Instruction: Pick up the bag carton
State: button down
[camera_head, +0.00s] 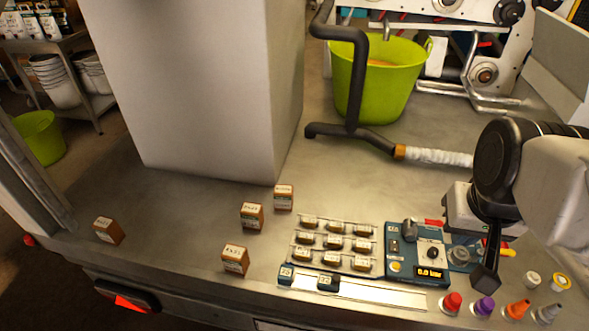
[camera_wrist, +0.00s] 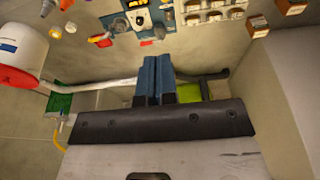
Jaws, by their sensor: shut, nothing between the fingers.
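Several small brown cartons with white labels stand on the grey metal deck in the head view. One is at the far left (camera_head: 109,231), one near the front edge (camera_head: 235,260), one in the middle (camera_head: 252,216) and one behind it (camera_head: 283,197). The labels are too small to read, so I cannot tell which is the bag carton. Two cartons also show at the top right of the wrist view, one at the edge (camera_wrist: 290,7) and one lower (camera_wrist: 257,25). My gripper (camera_head: 486,275) is at the right, over the control panel area and well apart from the cartons. In the wrist view its fingers (camera_wrist: 153,72) are together and empty.
A rack of small items (camera_head: 333,243) and a blue control panel (camera_head: 417,255) lie between my gripper and the cartons. Colored nozzles (camera_head: 484,306) stand at the front right. A tall grey block (camera_head: 205,90), black pipe (camera_head: 355,85) and green bucket (camera_head: 375,85) rise behind.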

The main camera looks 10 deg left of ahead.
jog(key=c, duration=1.8)
grip_release()
jog(key=o, duration=1.7)
